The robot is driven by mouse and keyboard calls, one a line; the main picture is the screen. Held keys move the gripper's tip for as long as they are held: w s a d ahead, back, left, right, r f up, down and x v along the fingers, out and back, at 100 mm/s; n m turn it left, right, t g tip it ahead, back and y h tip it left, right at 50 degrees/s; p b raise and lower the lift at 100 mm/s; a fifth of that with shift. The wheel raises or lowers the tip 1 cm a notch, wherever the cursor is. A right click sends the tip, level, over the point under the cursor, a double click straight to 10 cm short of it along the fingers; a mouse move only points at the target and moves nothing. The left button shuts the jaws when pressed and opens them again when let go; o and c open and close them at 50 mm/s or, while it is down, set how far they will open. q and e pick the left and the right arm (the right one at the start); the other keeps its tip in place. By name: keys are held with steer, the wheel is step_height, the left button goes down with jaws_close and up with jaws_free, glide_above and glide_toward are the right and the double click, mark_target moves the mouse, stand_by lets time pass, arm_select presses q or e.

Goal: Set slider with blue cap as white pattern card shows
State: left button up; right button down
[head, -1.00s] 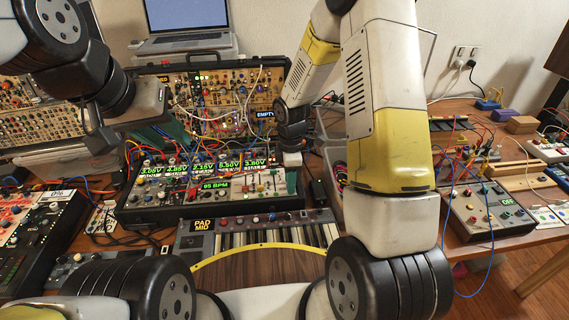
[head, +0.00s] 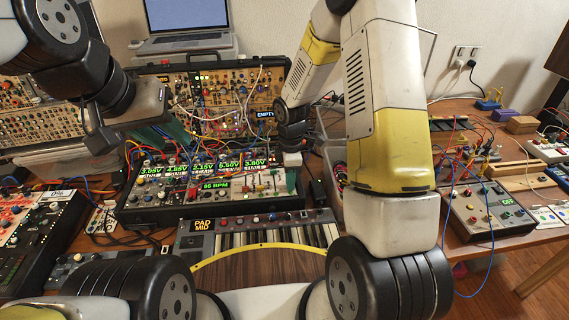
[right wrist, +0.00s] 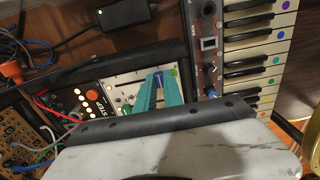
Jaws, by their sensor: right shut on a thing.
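In the right wrist view, my right gripper (right wrist: 158,84) has its teal fingers shut on the blue cap (right wrist: 158,76) of a slider on a pale panel (right wrist: 125,80). Green caps show beside it. In the head view, this slider panel (head: 264,184) lies at the right of the lower synth case, and my right gripper (head: 291,180) reaches down at its right end; the blue cap is hidden there. My left gripper (head: 170,133) hangs at the left above the case, apart from it; its finger gap is unclear. I cannot single out the white pattern card.
Green voltage displays (head: 205,168) and patch cables fill the case. A keyboard (head: 265,233) stands in front of it. A laptop (head: 185,22) is behind. A grey box with knobs (head: 487,208) and small white cards (head: 546,216) lie on the right table.

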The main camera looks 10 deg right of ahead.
stand_by(0.8)
steer(key=shift+w, duration=1.8)
steer(key=c, duration=1.4)
jaws_free()
steer(key=shift+c, duration=0.2)
step_height(320, 180, up, 8)
steer(key=shift+f, duration=0.1)
